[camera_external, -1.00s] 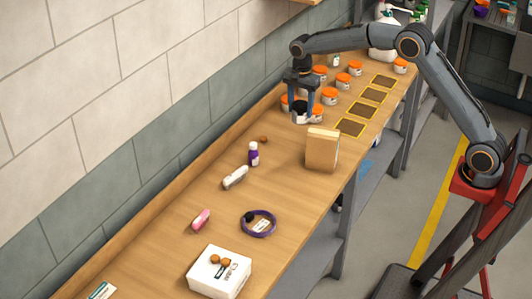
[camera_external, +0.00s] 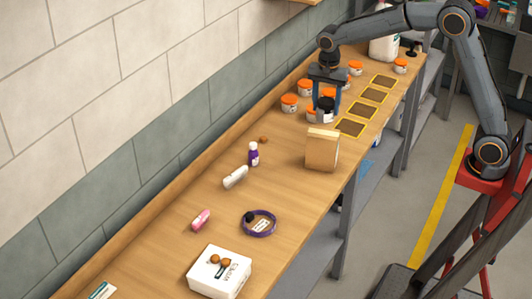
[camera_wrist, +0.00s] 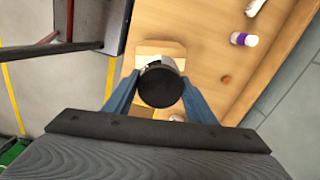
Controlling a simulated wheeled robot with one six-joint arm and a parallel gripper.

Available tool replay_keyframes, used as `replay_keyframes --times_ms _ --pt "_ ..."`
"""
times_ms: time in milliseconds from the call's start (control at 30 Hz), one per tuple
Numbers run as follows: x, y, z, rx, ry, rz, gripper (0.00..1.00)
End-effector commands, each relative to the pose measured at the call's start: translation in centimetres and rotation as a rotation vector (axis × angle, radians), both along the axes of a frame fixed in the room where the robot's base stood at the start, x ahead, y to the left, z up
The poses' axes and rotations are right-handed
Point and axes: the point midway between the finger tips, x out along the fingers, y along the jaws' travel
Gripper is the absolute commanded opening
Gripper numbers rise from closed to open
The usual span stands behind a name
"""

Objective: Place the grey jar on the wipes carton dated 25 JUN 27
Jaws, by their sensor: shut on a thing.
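My gripper (camera_external: 326,106) is shut on a jar (camera_external: 326,102) with a near-black lid and a paler body. It is over the far part of the bench, beside orange-lidded jars. In the wrist view the jar (camera_wrist: 160,84) sits between the blue fingers, its dark lid facing the camera. Its body is mostly hidden, so I cannot confirm it is grey. A white carton (camera_external: 206,283) with dark print lies at the near end, small brown balls on its top. A tan carton or bag (camera_external: 322,152) stands nearer than my gripper, at the bench edge. I can read no date.
Several orange-lidded jars (camera_external: 289,102) stand around my gripper. Yellow-framed dark squares (camera_external: 351,128) line the right edge.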

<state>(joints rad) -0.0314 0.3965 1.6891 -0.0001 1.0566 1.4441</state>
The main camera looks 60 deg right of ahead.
Motion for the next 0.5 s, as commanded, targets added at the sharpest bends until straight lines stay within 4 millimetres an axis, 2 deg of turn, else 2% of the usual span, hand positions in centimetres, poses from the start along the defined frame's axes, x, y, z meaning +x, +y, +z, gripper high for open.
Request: replay_keyframes --times_ms 267,500 --pt "0.0 0.0 -2.4 0.0 0.001 0.0 0.23" --pt "-0.1 0.0 -5.3 0.0 0.001 -0.001 0.23"
